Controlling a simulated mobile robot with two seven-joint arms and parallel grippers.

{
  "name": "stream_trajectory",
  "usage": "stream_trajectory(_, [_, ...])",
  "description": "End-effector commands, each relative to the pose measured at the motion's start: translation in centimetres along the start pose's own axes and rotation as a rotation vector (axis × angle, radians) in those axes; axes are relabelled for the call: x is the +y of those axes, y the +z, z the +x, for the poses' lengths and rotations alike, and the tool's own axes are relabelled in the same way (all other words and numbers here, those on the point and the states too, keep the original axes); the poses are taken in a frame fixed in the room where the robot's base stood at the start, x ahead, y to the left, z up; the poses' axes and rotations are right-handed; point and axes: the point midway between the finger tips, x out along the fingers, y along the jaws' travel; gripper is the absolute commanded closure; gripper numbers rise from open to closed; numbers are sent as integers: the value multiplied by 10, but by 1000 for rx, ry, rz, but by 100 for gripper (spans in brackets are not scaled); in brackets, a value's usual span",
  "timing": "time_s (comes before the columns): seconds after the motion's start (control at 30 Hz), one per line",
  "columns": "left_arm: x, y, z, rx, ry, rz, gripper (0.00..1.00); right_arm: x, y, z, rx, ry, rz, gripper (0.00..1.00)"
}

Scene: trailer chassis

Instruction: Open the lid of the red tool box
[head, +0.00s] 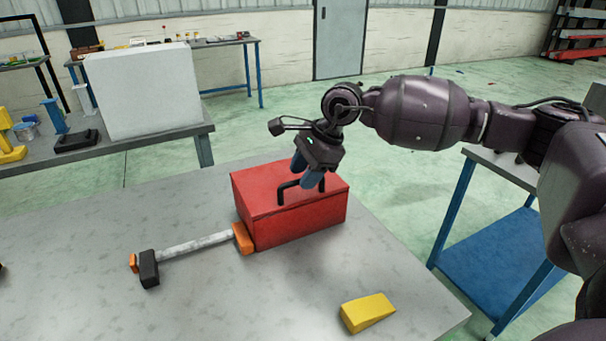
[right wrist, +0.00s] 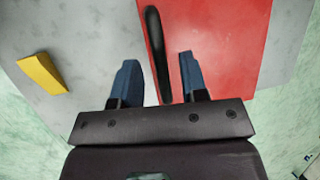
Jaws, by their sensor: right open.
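The red tool box (head: 294,222) stands on the grey table in the head view, and its lid looks closed. A black handle (head: 287,191) sits on top of the lid. My right gripper (head: 307,178) is over the lid, beside the handle, with its blue fingers pointing down. In the right wrist view the gripper (right wrist: 158,80) is open, and the black handle (right wrist: 157,45) lies between the two fingers. The red lid (right wrist: 215,40) fills the upper right there. I cannot tell whether the fingers touch the handle. My left gripper is not in view.
A hammer (head: 195,245) lies against the tool box's left side on the grey table (head: 240,300). A yellow wedge (head: 367,312) lies near the table's front right; it also shows in the right wrist view (right wrist: 42,73). A white box (head: 145,90) stands on a bench behind.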

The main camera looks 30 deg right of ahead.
Motion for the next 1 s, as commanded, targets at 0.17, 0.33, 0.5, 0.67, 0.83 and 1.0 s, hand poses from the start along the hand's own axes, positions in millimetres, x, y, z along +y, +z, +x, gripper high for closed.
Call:
stream_trajectory(0.17, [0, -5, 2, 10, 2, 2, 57, 0, 0, 7, -1, 1, 1, 60])
stream_trajectory(0.33, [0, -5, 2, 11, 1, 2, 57, 0, 0, 7, 0, 1, 1, 60])
stream_trajectory(0.5, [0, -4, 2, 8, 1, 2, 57, 0, 0, 7, 0, 1, 1, 75])
stream_trajectory(0.67, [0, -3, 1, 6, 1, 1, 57, 0, 0, 7, 0, 1, 1, 100])
stream_trajectory(0.83, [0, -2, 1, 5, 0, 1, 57, 0, 0, 7, 0, 1, 1, 100])
stream_trajectory(1.0, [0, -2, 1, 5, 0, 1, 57, 0, 1, 7, 0, 3, 2, 100])
